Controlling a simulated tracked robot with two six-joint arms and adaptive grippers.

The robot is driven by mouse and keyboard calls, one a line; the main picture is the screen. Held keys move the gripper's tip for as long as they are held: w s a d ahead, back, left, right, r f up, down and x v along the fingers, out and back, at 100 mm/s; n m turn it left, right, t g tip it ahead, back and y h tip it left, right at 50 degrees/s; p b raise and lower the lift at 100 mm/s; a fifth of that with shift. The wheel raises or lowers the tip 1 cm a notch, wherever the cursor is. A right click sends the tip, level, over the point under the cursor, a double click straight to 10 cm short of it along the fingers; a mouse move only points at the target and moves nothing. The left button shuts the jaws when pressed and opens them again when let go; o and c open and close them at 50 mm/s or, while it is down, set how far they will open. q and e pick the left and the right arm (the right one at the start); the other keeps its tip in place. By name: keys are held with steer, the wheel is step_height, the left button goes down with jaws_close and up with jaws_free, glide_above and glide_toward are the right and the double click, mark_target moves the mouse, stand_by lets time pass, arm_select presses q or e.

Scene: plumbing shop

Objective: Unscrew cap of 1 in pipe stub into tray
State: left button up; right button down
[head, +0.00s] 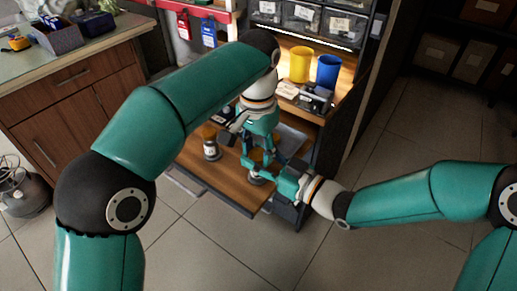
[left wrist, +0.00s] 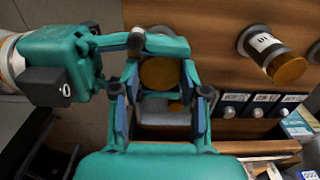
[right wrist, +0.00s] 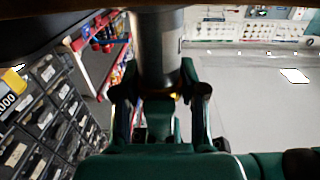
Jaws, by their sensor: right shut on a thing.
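The 1 in pipe stub (right wrist: 160,45) is a grey metal pipe between my right gripper's fingers in the right wrist view. My right gripper (head: 272,176) reaches in from the right, low at the board, and is shut on the stub. The round brass cap (left wrist: 158,72) shows between my left gripper's fingers in the left wrist view. My left gripper (left wrist: 159,88) is above it, pointing down, with fingers apart on both sides and small gaps to the cap. A grey tray (head: 293,136) lies just behind, partly hidden by my left gripper.
Another labelled stub (left wrist: 261,46) with a brass cap (left wrist: 287,68) stands on the wooden board (head: 222,182), left of the grippers in the head view. A yellow cup (head: 300,64) and a blue cup (head: 327,70) stand on the bench behind. Floor is clear in front.

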arm_select(q)
steer(key=c, duration=0.5)
steer(key=o, duration=1.2)
steer(key=shift+o, duration=0.2)
steer(key=shift+r, duration=0.1)
steer(key=shift+r, duration=2.15)
arm_select(e)
steer(key=c, duration=0.6)
jaws_free()
steer(key=shift+o, duration=0.2)
